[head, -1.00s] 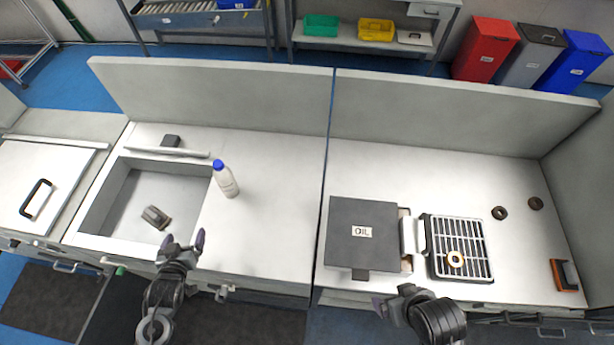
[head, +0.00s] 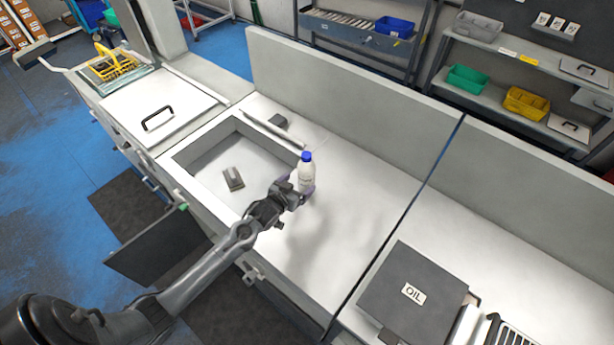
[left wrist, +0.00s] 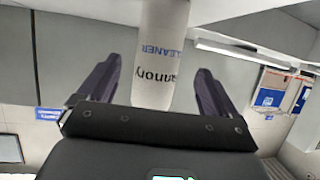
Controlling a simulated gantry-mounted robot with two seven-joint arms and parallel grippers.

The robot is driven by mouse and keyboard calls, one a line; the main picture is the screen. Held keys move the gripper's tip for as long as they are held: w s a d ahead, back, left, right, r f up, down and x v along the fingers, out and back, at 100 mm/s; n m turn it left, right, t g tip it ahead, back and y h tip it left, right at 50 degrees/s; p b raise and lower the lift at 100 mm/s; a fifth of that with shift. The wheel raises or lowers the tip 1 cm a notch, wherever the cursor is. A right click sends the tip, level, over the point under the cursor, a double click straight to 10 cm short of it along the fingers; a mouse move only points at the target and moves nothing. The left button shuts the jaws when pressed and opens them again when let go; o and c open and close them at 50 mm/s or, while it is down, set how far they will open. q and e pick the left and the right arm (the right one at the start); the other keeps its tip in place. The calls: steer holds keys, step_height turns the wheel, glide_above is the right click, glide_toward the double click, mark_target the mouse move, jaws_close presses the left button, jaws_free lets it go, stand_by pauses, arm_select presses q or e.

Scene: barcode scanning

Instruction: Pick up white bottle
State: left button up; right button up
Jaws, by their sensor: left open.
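The white bottle (head: 306,173) with a blue cap stands upright on the counter, just right of the sunken basin. My left gripper (head: 301,189) is at the bottle, with its purple fingers around the lower body. In the left wrist view the bottle (left wrist: 160,60) shows its "CLEANER" label between the two spread fingers of the left gripper (left wrist: 152,90). A gap shows on each side, so the fingers are open and apart from the bottle. My right gripper is not in view.
The basin (head: 190,150) holds a small grey object (head: 233,179). A dark box marked OIL (head: 425,285) stands at the lower right. A low back wall (head: 340,100) runs behind the counter. The counter right of the bottle is clear.

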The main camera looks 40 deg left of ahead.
mark_target(306, 177)
arm_select(q)
steer(key=shift+x, duration=2.9)
steer(key=shift+w+d+r, duration=0.1)
steer(key=shift+d+r, duration=0.05)
steer(key=shift+r, duration=0.05)
steer(key=shift+c, duration=0.3)
steer(key=c, duration=1)
steer(key=shift+r, duration=0.1)
steer(key=shift+c, duration=0.2)
